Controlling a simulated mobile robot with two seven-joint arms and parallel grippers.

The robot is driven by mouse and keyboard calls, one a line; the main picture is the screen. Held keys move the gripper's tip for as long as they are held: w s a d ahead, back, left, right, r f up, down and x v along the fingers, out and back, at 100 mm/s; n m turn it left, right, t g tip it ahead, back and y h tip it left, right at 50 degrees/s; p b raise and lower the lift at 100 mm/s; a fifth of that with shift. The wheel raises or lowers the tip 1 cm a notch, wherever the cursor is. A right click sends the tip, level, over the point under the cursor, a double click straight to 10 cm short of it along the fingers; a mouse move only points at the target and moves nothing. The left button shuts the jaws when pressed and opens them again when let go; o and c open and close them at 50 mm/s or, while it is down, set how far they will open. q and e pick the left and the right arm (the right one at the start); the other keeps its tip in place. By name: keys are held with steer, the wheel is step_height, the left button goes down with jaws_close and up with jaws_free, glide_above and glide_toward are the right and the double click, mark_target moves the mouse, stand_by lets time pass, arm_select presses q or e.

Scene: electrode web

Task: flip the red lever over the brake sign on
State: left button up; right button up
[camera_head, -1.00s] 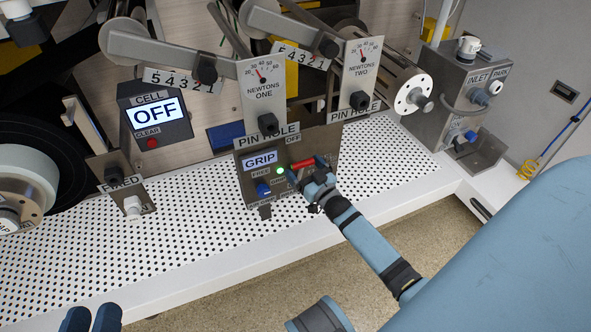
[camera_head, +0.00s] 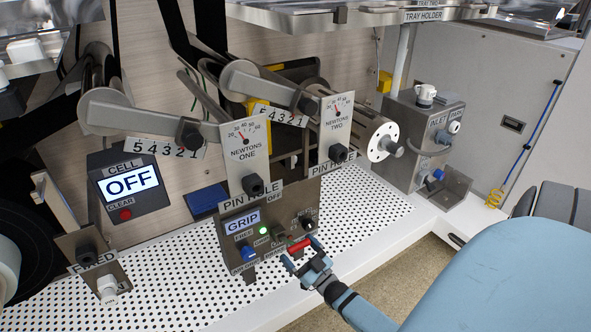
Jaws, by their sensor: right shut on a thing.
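The red lever (camera_head: 299,246) is on the lower right of the grey GRIP panel (camera_head: 228,253), below and right of the green light (camera_head: 263,230). It lies nearly level, its right end a little higher. My right gripper (camera_head: 301,257) reaches in from the lower right and is shut on the red lever. The jaws hide part of the lever and its mount. Small labels sit around the lever, but I cannot read which one is the brake sign. My left gripper is not in view.
A blue knob (camera_head: 249,254) and a black knob (camera_head: 310,223) sit near the lever on the panel. The CELL box (camera_head: 130,187) reads OFF at left. Gauge plates (camera_head: 246,158) stand above. The perforated white table (camera_head: 190,290) is clear in front.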

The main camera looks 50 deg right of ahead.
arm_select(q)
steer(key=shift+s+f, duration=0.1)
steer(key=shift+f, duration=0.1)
arm_select(e)
steer(key=shift+a+f, duration=0.1)
steer(key=shift+f, duration=0.25)
steer(key=shift+c, duration=0.5)
jaws_close()
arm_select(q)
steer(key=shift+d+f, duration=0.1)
arm_select(e)
steer(key=shift+a+r, duration=0.15)
steer(key=shift+r, duration=0.05)
steer(key=shift+o, duration=2)
jaws_free()
steer(key=shift+r, duration=0.1)
steer(key=o, duration=0.6)
steer(key=shift+s, duration=0.1)
